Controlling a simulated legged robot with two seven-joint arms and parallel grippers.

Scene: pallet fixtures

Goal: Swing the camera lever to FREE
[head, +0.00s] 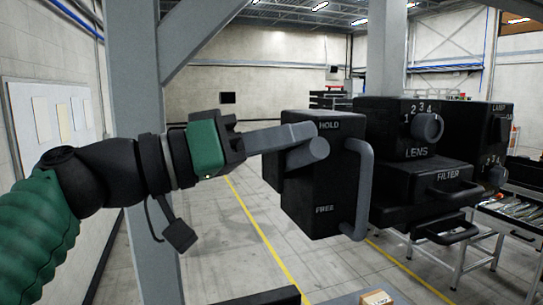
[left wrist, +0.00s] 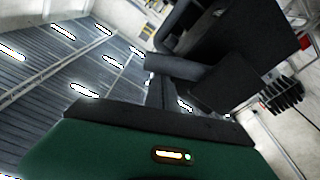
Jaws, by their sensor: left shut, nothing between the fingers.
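The camera lever (head: 317,149) is a thick grey round bar standing out from the left black box (head: 338,190) in the head view. It sits at the upper part of the face, just below the HOLD label; the FREE label (head: 324,209) is lower down. My left gripper (head: 301,132) comes in from the left with its grey fingers shut and empty. The fingertips lie at the lever's upper side; I cannot tell whether they touch it. In the left wrist view a dark round bar (left wrist: 178,67) crosses in front of the fingers. My right gripper is not in view.
A grey curved handle (head: 361,190) stands right of the lever. Black LENS (head: 395,135) and FILTER (head: 425,190) units are farther right. A grey post (head: 140,90) rises behind my left arm. The space below the lever's box looks clear.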

